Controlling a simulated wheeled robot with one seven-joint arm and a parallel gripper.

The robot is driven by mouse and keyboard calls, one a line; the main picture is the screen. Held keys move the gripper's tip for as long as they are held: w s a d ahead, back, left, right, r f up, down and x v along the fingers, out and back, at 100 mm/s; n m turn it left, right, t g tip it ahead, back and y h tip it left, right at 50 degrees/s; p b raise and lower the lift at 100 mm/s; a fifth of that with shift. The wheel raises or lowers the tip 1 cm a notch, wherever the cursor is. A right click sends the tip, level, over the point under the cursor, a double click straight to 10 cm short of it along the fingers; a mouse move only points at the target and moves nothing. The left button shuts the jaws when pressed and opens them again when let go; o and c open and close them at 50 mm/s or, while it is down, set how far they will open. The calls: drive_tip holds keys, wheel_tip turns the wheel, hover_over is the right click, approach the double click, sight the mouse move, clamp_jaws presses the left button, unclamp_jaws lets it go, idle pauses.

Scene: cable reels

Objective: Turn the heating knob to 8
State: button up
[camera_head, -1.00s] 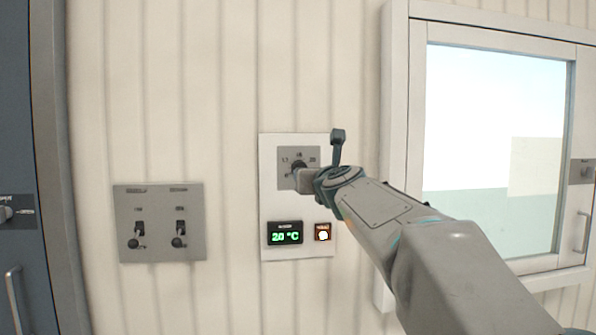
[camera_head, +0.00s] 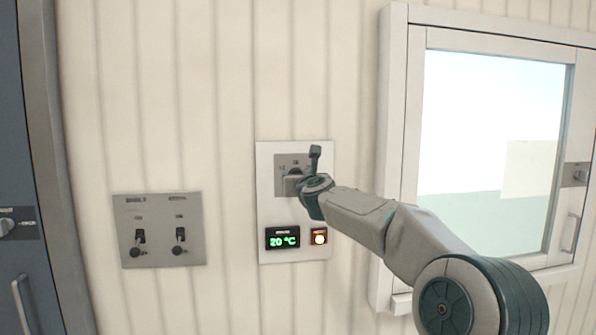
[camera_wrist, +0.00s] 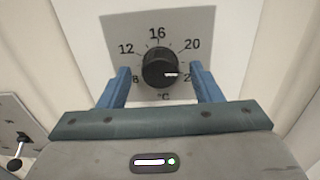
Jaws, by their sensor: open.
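The heating knob is a round black dial (camera_wrist: 160,68) on a grey scale plate (camera_wrist: 196,22) in the wrist view. The numbers 12, 16 and 20 are readable, with an 8 at the lower left and a partly hidden number at the lower right. The white mark on the knob points right, toward that partly hidden number. My gripper (camera_wrist: 162,88) is open, its blue fingers on either side of the knob and apart from it. In the head view my gripper (camera_head: 295,185) is in front of the plate and hides most of the knob.
The white panel (camera_head: 266,210) also carries a green display (camera_head: 283,239) reading 20 °C and a lit button (camera_head: 319,237). A grey switch plate (camera_head: 160,215) with two levers is at left. A framed window (camera_head: 490,130) is at right, a blue door (camera_head: 14,150) at far left.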

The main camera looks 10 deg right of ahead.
drive_tip(key=shift+w, duration=0.5)
drive_tip(key=c, duration=1)
